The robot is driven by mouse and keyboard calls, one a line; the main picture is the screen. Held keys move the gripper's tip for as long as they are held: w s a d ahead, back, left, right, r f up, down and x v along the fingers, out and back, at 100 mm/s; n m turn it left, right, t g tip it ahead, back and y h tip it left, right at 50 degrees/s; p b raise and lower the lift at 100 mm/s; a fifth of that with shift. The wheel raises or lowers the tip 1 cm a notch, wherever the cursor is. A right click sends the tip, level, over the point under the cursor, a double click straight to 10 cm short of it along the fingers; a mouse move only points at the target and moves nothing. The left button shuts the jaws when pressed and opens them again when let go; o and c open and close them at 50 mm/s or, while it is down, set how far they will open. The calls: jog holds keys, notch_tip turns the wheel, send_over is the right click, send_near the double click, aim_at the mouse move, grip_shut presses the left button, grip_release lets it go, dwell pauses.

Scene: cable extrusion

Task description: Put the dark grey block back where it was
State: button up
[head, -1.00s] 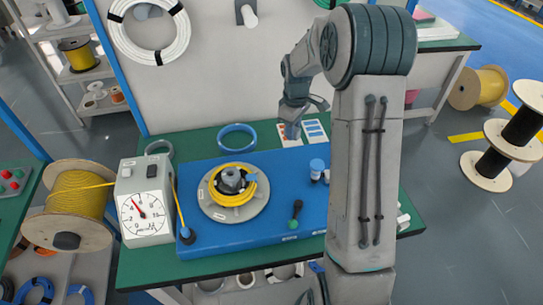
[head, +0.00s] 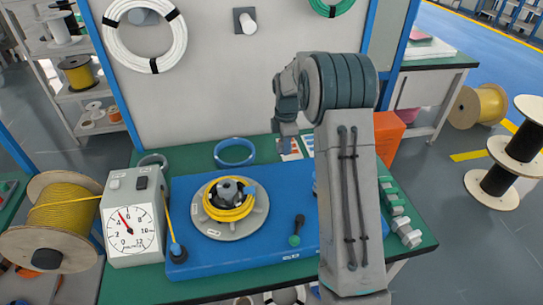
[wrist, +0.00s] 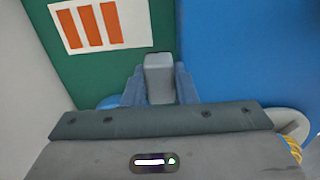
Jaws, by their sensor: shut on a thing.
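My gripper (wrist: 160,88) is shut on a grey block (wrist: 159,66), which sticks out beyond the fingertips in the wrist view. The block looks fairly light grey there. It hangs over the green table top, close to the edge of the blue board (wrist: 235,50). In the head view my gripper (head: 287,138) is at the back of the table, near the board's back edge, seen partly edge-on. I cannot make out the block clearly there.
A card with orange bars (wrist: 100,25) lies beside the block. A blue ring (head: 235,153), a disc with a yellow coil (head: 228,209), a lever (head: 296,230) and a dial box (head: 130,220) stand to the left. Several grey pieces (head: 404,231) lie along the right edge.

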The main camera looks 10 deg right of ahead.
jog(key=w+a+f, duration=0.1)
jog(key=a, duration=0.1)
jog(key=w+a+f, duration=0.1)
jog(key=w+f, duration=0.1)
jog(key=shift+a, duration=0.4)
jog(key=shift+f, duration=2.1)
jog(key=o, duration=0.9)
jog(key=shift+p, duration=0.3)
